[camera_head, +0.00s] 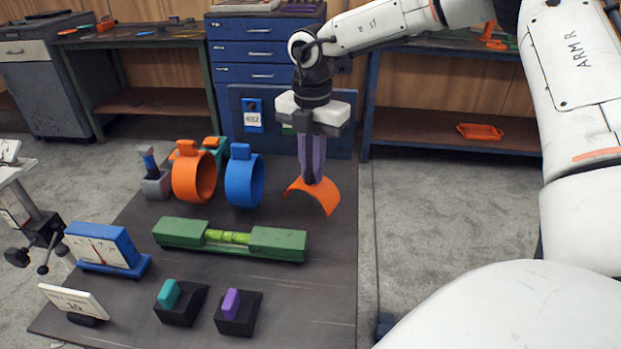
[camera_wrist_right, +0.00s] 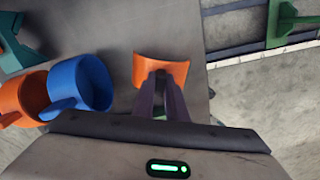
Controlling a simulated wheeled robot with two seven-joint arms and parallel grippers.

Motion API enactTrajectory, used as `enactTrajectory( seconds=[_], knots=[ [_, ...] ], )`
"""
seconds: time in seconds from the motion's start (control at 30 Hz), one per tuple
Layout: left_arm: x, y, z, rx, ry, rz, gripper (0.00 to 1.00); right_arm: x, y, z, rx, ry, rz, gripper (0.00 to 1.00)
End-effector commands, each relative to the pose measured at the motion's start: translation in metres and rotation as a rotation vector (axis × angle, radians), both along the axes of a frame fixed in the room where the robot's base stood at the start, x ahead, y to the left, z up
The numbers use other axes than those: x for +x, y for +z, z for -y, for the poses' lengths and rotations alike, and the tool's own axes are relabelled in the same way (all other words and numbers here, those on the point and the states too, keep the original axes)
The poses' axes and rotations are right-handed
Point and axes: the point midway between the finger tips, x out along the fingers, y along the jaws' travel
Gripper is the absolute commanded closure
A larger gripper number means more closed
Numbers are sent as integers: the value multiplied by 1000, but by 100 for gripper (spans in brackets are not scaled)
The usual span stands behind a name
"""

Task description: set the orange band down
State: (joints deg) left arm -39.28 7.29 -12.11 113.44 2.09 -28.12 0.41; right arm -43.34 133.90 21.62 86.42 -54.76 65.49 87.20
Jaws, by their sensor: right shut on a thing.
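The orange band (camera_head: 325,197), an open curved piece, is at the right edge of the dark worktop (camera_head: 338,270). My right gripper (camera_head: 312,180) points down and is shut on it from above. The band's underside is hard to see, so I cannot tell whether it touches the worktop. In the right wrist view the band (camera_wrist_right: 145,68) sits at the tips of the gripper (camera_wrist_right: 161,82), to the right of a blue ring (camera_wrist_right: 92,80). My left gripper is not in view.
An orange ring (camera_head: 180,187) and the blue ring (camera_head: 232,185) stand left of the gripper. A green level (camera_head: 278,243) lies in front. A blue gauge (camera_head: 118,235) and two dark blocks with teal (camera_head: 168,293) and purple (camera_head: 231,302) tops stand nearer. The worktop's right front is clear.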

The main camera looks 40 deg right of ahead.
Motion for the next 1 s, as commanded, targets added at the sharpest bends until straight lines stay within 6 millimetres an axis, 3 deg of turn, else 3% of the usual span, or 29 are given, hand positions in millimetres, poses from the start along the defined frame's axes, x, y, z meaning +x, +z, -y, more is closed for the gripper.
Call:
enactTrajectory(
  seconds=[0.2,0.53,0.57,0.67,1.0],
  knots=[
    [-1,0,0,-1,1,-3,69,-1,-29,0,1,0,-2,100],
    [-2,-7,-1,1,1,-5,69,0,-35,0,0,1,-1,100],
    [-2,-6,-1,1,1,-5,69,-1,-34,0,0,1,-1,86],
    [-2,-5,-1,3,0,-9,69,-1,-33,0,-1,1,-2,70],
    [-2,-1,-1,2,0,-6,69,-1,-30,0,-1,1,-2,69]
  ],
)
